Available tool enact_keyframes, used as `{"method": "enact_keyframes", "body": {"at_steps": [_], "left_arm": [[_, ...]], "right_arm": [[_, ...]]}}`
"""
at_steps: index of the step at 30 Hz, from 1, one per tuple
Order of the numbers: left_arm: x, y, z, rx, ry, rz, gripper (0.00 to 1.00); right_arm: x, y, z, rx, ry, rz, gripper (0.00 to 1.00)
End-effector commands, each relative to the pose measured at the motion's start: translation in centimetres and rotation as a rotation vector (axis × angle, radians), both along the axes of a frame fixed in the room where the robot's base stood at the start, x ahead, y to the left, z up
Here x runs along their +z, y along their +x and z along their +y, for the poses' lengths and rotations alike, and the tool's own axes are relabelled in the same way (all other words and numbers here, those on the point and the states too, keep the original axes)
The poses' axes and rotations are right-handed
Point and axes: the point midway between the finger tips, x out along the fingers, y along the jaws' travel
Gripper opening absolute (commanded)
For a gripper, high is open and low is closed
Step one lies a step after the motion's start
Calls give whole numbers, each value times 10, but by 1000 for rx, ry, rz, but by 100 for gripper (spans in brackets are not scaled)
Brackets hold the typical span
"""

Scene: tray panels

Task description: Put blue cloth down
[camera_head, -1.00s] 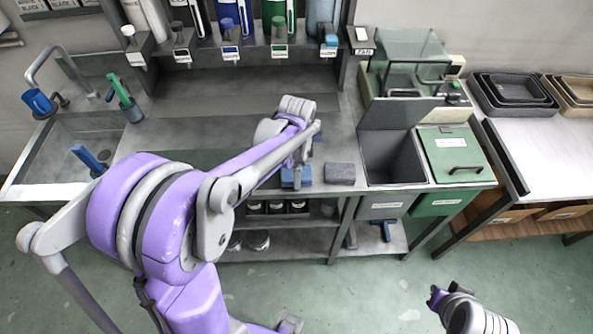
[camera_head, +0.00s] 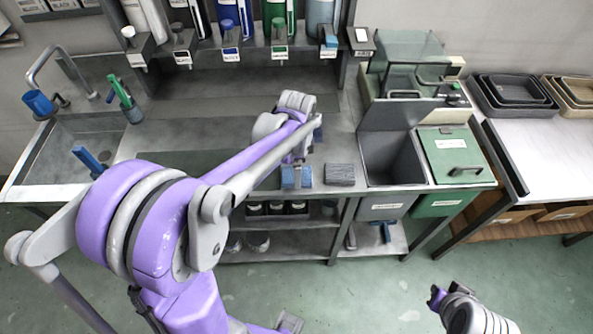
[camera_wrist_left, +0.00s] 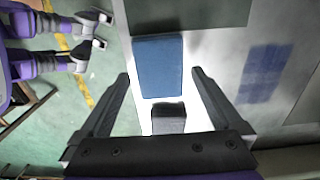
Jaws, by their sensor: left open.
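The blue cloth (camera_head: 297,178) lies flat on the metal counter near its front edge. It also shows as a blue rectangle in the left wrist view (camera_wrist_left: 158,65). A grey cloth (camera_head: 340,174) lies just right of it. In the left wrist view a dark grey block (camera_wrist_left: 168,117), apparently this grey cloth, shows between the fingers. My left gripper (camera_wrist_left: 160,85) is open and empty above the counter; in the head view my own arm and wrist hide its fingers.
An open grey bin (camera_head: 393,160) and a green-lidded bin (camera_head: 455,155) stand right of the cloths. A sink (camera_head: 75,150) is at the left, with bottles (camera_head: 230,18) on a rack behind. A dark blue patch (camera_wrist_left: 265,73) shows on the counter. Trays (camera_head: 512,92) sit far right.

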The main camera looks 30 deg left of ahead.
Motion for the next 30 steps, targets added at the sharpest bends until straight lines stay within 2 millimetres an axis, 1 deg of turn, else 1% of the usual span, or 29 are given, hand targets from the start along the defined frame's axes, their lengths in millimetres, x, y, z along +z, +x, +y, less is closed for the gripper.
{"method": "enact_keyframes", "body": {"at_steps": [1, 3, 9, 12, 15, 19, 22, 26, 30], "left_arm": [[12, 0, 0, 0, 1, -1, 100], [28, 0, 0, 0, 1, -1, 100], [70, 0, 0, 0, 1, -1, 100], [85, 0, 0, 0, 0, 0, 100], [94, 0, 0, 0, 0, 0, 100], [100, -7, -4, 35, 2, -17, 100], [100, -24, -14, 139, 5, -69, 100], [93, -60, -33, 368, -16, -182, 100], [77, -99, -50, 633, -83, -308, 100]], "right_arm": [[2, 1, 0, 0, 0, -2, 0], [4, 2, 0, 0, 0, -3, 0], [9, 3, 0, 0, 0, -7, 0], [10, 4, 0, 0, 0, -8, 0], [11, 4, 0, 0, 0, -8, 0], [11, 4, 0, 0, 0, -8, 0], [11, 4, 0, 0, 0, -8, 0], [11, 4, 0, 0, 0, -8, 0], [11, 4, 0, 0, 0, -8, 0]]}}
